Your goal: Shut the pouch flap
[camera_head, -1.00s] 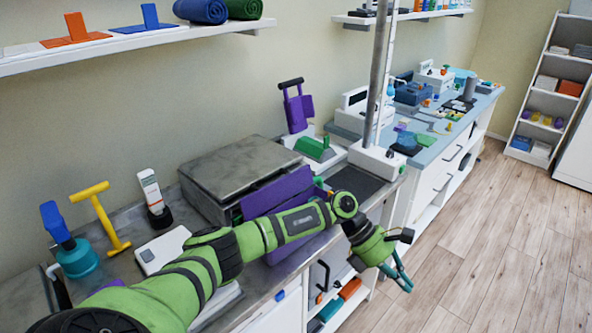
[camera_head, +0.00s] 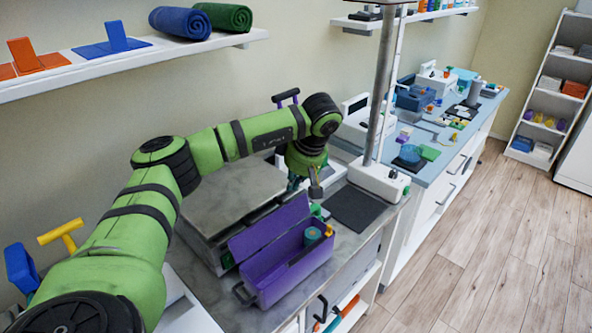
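The purple pouch (camera_head: 292,272) is a long box on the grey worktop. Its purple flap (camera_head: 268,226) stands open along the back long edge, so the inside shows. A green roll (camera_head: 312,236) and a small orange item (camera_head: 328,231) are at the pouch's right end. My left gripper (camera_head: 304,186) points down above the worktop, behind the flap's right end. Its fingers are partly hidden and small, so their opening is unclear. I see no contact with the flap. My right gripper is not in view.
A flat grey case (camera_head: 235,190) lies behind the pouch. A white-based pole stand (camera_head: 378,180) and a dark mat (camera_head: 355,207) are to the right. A shelf (camera_head: 150,55) with rolled towels hangs above. Floor is free at the right.

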